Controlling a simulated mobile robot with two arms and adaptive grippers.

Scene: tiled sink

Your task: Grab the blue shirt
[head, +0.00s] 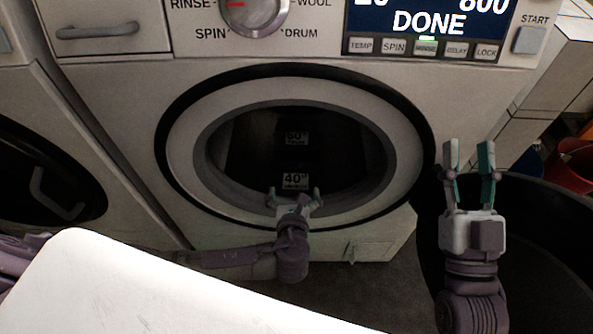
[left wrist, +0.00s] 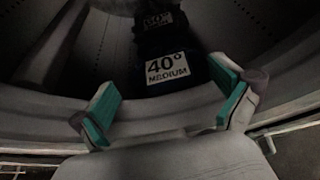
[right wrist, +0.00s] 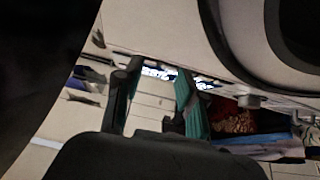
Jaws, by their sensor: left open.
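Dark folded cloth with white labels lies inside the drum of the washing machine (head: 407,138). The nearer dark, bluish piece (left wrist: 203,72) bears a "40° MEDIUM" label; another label reading 60 shows behind it in the head view. It is too dark to tell for sure which piece is the blue shirt. My left gripper (head: 294,196) is open and empty at the lower rim of the round opening, with the labelled cloth ahead, apart from the fingers. My right gripper (head: 469,168) is open and empty, right of the machine, above a black tub (head: 560,215).
The machine's panel reads DONE. A second machine with a dark round door (head: 45,180) stands at left. A white surface (head: 130,295) fills the lower left. A red container (head: 570,165) is at the right edge. The drum's opening is unobstructed above my left gripper.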

